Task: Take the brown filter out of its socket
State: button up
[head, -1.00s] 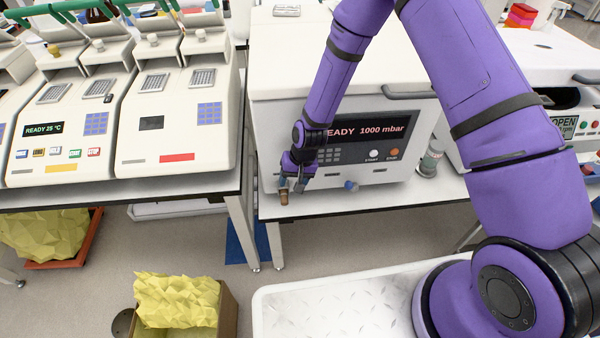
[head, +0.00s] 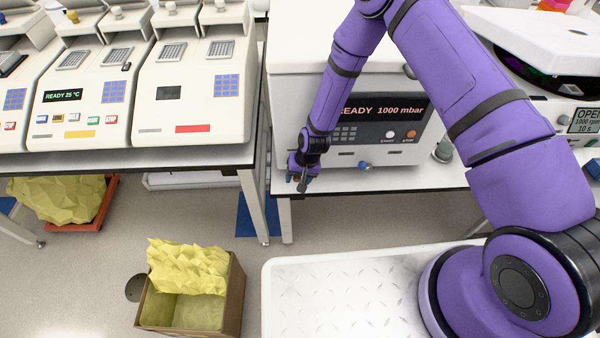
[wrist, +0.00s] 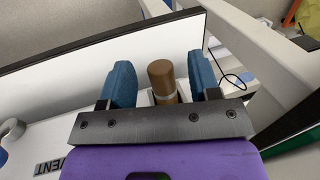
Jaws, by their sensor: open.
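The brown filter (wrist: 161,78) shows in the wrist view as an upright cylinder with a brown cap and a paler band below. It stands between the two blue fingers of my gripper (wrist: 161,86), with a gap to each finger, nearer the right one. The gripper is open. Its bar hides the filter's lower end and most of the socket. In the head view my gripper (head: 303,182) is low at the left front corner of the white machine with the "READY 1000 mbar" display (head: 383,109). The filter cannot be made out clearly there.
The machine stands on a white table (head: 400,181). A blue knob (head: 366,165) on its front is right of my gripper. Thermal cyclers (head: 195,95) line the bench to the left. A cardboard box (head: 233,300) with a yellow liner stands on the floor.

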jog(key=shift+c, duration=0.3)
jog(key=c, duration=1)
jog(key=shift+o, duration=0.2)
jog(key=shift+s+a, duration=0.1)
jog(key=shift+s, duration=2.4)
jog(key=shift+r, duration=2)
